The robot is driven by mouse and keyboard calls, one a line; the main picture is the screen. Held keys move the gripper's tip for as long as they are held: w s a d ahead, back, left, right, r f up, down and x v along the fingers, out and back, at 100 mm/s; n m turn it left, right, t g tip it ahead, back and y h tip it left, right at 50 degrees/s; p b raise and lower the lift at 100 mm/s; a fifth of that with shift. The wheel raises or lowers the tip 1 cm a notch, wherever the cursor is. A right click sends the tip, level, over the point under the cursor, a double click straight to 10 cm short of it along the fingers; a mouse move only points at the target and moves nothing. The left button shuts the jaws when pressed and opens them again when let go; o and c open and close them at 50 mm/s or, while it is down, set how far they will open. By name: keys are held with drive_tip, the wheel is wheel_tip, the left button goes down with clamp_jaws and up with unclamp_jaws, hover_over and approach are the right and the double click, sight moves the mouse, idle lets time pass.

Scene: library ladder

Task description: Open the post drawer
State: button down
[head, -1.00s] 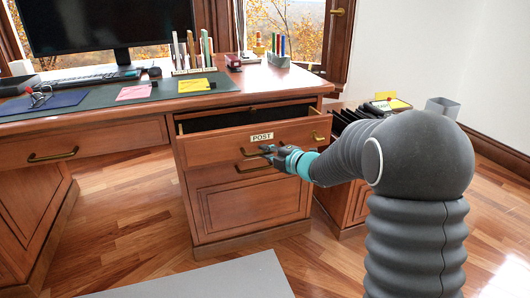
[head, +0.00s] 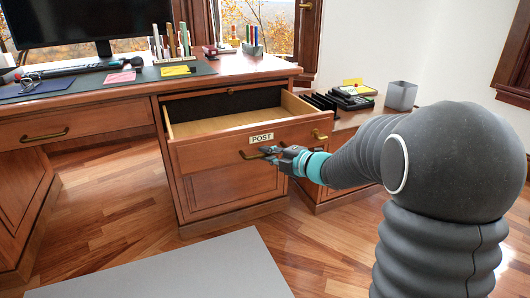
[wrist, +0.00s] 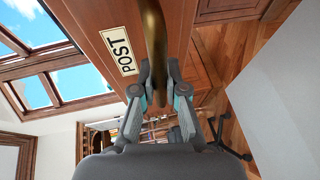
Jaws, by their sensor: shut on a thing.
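The post drawer (head: 205,150) is in the right pedestal of the wooden desk and is pulled well out. Its inside shows, a pale wooden bottom (head: 215,124) with nothing visible on it. A white POST label (head: 261,138) is on its front; the label also shows in the wrist view (wrist: 119,51). My gripper (head: 272,153) is at the front of the drawer, shut on the brass handle (wrist: 154,40). In the wrist view the fingers (wrist: 158,88) close around the handle bar. Part of the handle is hidden by the fingers in the head view.
The desk top (head: 235,70) holds a monitor (head: 80,20), pens and sticky notes. A low cabinet (head: 345,120) with black files and a grey bin (head: 401,96) stands at right. A grey flat surface (head: 190,268) lies in front. Wooden floor is clear between.

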drive_tip(key=shift+s+a+r, duration=0.15)
drive_tip(key=shift+s, duration=0.1)
drive_tip(key=c, duration=1.2)
unclamp_jaws()
drive_tip(key=shift+a, duration=0.1)
drive_tip(key=shift+d, duration=0.45)
drive_tip(key=v, duration=1.1)
drive_tip(key=shift+s+d, duration=0.15)
drive_tip(key=shift+s, duration=0.15)
drive_tip(key=shift+r, duration=0.1)
